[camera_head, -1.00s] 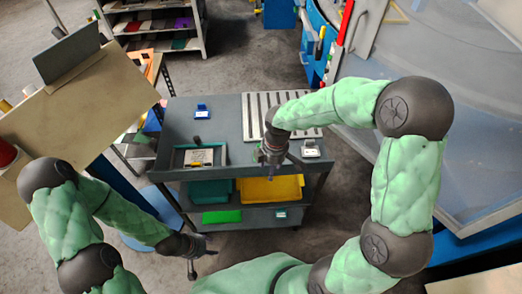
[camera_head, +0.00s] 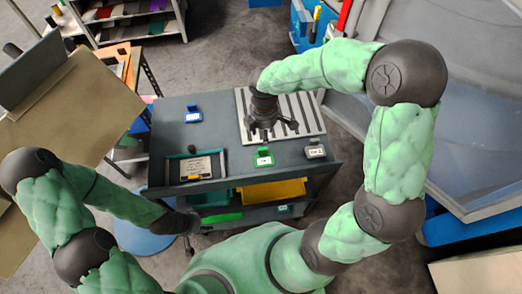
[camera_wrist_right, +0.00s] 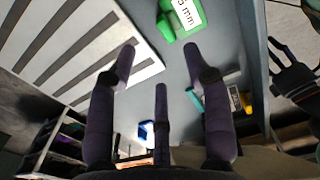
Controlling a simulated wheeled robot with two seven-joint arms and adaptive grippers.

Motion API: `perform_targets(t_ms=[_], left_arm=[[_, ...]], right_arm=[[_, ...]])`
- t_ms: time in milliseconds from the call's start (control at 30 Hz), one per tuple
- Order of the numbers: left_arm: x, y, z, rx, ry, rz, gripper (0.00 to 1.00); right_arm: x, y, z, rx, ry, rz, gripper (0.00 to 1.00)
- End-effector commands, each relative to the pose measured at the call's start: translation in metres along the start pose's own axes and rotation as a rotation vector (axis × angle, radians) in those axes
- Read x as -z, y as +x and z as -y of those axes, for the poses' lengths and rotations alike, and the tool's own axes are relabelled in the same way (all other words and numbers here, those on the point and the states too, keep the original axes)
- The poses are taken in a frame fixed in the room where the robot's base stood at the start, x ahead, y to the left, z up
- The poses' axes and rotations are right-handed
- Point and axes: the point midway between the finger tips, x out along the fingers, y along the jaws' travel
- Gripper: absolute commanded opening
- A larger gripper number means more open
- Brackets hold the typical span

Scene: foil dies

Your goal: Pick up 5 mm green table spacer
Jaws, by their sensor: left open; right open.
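The green spacer (camera_head: 264,157) lies on the grey table top near its front edge, with a white label. In the right wrist view, the spacer (camera_wrist_right: 165,26) shows at the top with "5 mm" on its label. My right gripper (camera_head: 271,130) is open and empty over the front part of the slatted plate, just behind the spacer and apart from it. Its spread dark fingers (camera_wrist_right: 160,48) show in the wrist view with nothing between them. My left gripper (camera_head: 190,242) is open and low, in front of the cart's left side, with its fingers partly hidden.
A white slatted plate (camera_head: 308,115) lies behind the spacer. A grey labelled block (camera_head: 315,152) is to its right. A blue labelled block (camera_head: 193,115) and a shallow tray (camera_head: 175,171) are on the left. A yellow bin (camera_head: 272,192) sits on the shelf below.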

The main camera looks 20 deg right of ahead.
Motion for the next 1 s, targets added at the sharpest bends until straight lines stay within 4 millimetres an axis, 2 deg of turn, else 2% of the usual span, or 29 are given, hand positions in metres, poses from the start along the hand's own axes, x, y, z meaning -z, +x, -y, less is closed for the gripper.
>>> perform_targets(t_ms=[200, 467, 733, 833, 1000], left_arm=[[0.0, 0.011, 0.004, 0.0, 0.0, 0.001, 0.45], [0.0, 0.016, 0.006, 0.0, 0.0, 0.001, 0.45], [0.001, 0.031, 0.011, 0.0, 0.0, 0.001, 0.45], [0.001, 0.033, 0.012, 0.0, 0.0, 0.001, 0.45], [0.001, 0.032, 0.011, 0.0, 0.0, 0.0, 0.45]], right_arm=[[0.0, 0.035, 0.001, 0.003, 0.0, 0.0, 0.5], [0.001, 0.052, 0.001, 0.002, 0.001, -0.001, 0.5], [0.004, 0.09, 0.003, 0.004, 0.0, -0.001, 0.5], [0.004, 0.096, 0.003, 0.001, 0.0, -0.002, 0.5], [0.004, 0.095, 0.002, 0.001, 0.0, -0.002, 0.5]])
